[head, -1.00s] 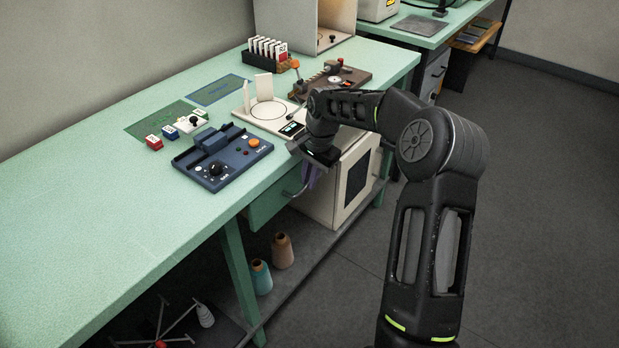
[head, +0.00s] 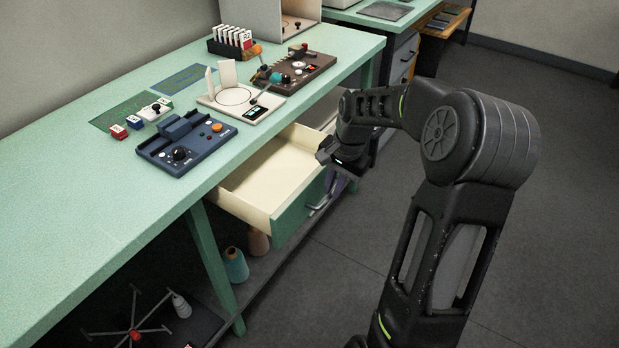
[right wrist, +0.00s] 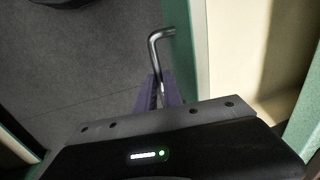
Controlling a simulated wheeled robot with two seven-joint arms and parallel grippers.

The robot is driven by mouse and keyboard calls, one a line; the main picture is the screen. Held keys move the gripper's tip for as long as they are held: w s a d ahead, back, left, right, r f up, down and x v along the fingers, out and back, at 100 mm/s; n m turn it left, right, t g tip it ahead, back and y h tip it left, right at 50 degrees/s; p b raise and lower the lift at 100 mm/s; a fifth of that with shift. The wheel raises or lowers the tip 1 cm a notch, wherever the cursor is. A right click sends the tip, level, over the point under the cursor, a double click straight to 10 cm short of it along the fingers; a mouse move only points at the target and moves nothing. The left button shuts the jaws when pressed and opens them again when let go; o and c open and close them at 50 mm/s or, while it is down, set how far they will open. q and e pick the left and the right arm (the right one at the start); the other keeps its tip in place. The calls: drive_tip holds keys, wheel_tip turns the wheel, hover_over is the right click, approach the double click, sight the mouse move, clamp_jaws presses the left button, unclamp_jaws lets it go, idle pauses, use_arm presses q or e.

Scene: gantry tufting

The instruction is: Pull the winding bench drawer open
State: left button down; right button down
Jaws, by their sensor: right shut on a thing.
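The winding bench drawer (head: 262,184) is pulled out from under the green bench top (head: 110,215). Its cream inside looks empty, and its green front (head: 299,209) faces the right. The drawer's metal bar handle (head: 320,205) is on that front. My right gripper (head: 329,188) is at the handle, its fingertips partly hidden by the wrist. In the right wrist view, the purple fingers (right wrist: 160,92) are shut on the handle (right wrist: 156,48), beside the green drawer front (right wrist: 190,55). My left gripper is not in view.
On the bench stand a blue control box (head: 186,142), a cream plate device (head: 240,97), a brown device (head: 292,70) and a card rack (head: 230,42). Thread cones (head: 236,265) stand on the shelf below. Open floor (head: 480,200) lies to the right.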

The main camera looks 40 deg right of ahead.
drive_tip(key=s+d, duration=0.1)
drive_tip(key=s, duration=0.5)
drive_tip(key=shift+d, duration=0.4)
drive_tip(key=c, duration=1.5)
unclamp_jaws()
drive_tip(key=shift+s+d+r, duration=0.1)
drive_tip(key=shift+s+r, duration=0.15)
drive_tip(key=shift+r, duration=1)
drive_tip(key=shift+s+d+r, duration=0.1)
drive_tip(key=shift+s+r, duration=0.1)
drive_tip(key=shift+r, duration=1.1)
drive_tip(key=shift+s+r, duration=0.25)
drive_tip(key=shift+r, duration=1)
